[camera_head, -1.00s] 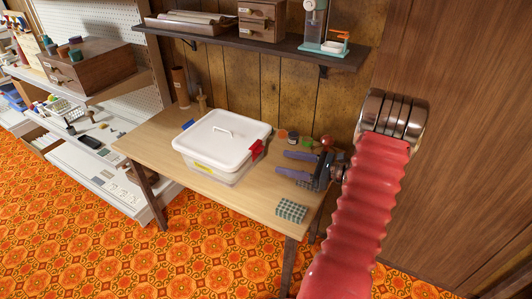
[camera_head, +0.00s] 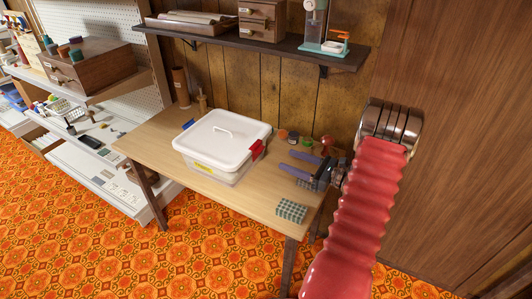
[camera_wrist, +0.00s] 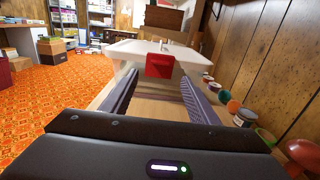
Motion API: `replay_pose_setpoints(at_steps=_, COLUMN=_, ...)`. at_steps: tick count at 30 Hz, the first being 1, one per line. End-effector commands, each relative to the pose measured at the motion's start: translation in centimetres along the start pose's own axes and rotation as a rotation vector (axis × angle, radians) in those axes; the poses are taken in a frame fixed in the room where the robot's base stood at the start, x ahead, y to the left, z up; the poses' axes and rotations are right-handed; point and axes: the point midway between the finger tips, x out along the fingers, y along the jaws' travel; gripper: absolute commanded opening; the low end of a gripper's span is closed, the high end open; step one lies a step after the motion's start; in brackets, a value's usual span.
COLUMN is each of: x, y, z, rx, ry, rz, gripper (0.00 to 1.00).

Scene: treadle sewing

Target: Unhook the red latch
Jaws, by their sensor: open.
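The red latch (camera_head: 257,149) is on the right end of the white-lidded box (camera_head: 219,138), which stands on the wooden table. In the wrist view the red latch (camera_wrist: 160,66) hangs on the box's near wall, just below the lid rim. My gripper (camera_head: 298,161) is right of the latch, over the table's right part, with its purple-grey fingers pointing toward the latch. In the wrist view its fingers (camera_wrist: 158,92) are spread apart, and the latch shows between and beyond them. Nothing is between the fingers. A blue latch (camera_head: 188,124) is on the box's left end.
Several small jars (camera_head: 293,137) stand along the table's back edge, close to my gripper. A green checked block (camera_head: 291,211) lies at the table's front right corner. A dark shelf (camera_head: 260,42) hangs above the table. The table front (camera_head: 235,195) is clear.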

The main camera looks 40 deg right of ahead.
Motion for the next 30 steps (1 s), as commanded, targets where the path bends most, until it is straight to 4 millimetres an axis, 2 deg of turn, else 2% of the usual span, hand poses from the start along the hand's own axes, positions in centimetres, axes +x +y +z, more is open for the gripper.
replay_pose_setpoints(at_steps=9, x=5.1, y=0.1, z=0.0, rx=-0.001, ry=-0.001, rz=0.003, gripper=0.55)
replay_pose_setpoints(at_steps=18, x=9.3, y=0.0, z=0.0, rx=-0.001, ry=0.000, rz=0.002, gripper=0.55)
replay_pose_setpoints(at_steps=23, x=10.3, y=0.0, z=0.0, rx=0.000, ry=0.000, rz=0.000, gripper=0.55)
replay_pose_setpoints(at_steps=30, x=10.5, y=0.0, z=0.0, rx=0.000, ry=0.000, rz=-0.001, gripper=0.55)
